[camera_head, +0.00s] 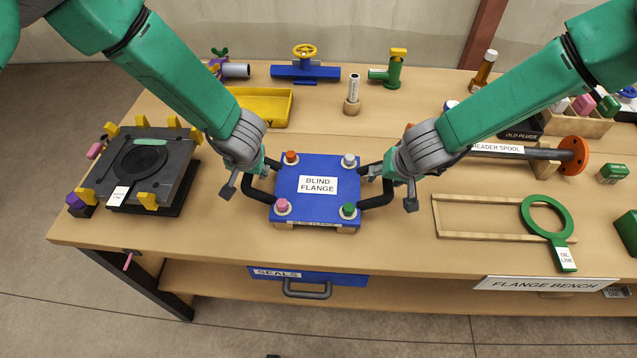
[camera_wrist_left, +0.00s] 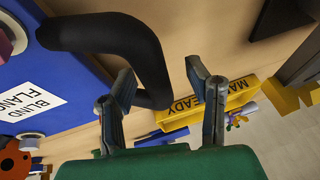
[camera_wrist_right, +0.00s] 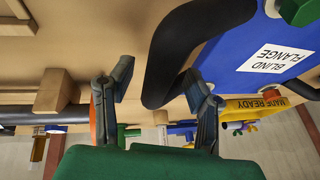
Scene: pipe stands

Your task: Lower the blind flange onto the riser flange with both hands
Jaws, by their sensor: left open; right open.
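The blue blind flange (camera_head: 318,167) lies flat on wooden blocks at mid-bench, with coloured knobs at its corners and a black handle on each side. My left gripper (camera_head: 248,177) is open at the left handle (camera_head: 257,192); in the left wrist view that handle (camera_wrist_left: 150,62) reaches between the fingers. My right gripper (camera_head: 393,184) is open at the right handle (camera_head: 378,200); in the right wrist view this handle (camera_wrist_right: 165,62) lies between the fingertips. A dark square plate with a round centre (camera_head: 177,178), seemingly the riser flange, stands at left with yellow guides around it.
A yellow tray (camera_head: 285,108) lies behind the blind flange. A wooden frame (camera_head: 470,234) and green ring (camera_head: 564,252) lie at right, with the header spool (camera_head: 530,152) behind. A seals drawer (camera_head: 345,282) hangs under the front edge. Bare bench separates flange and plate.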

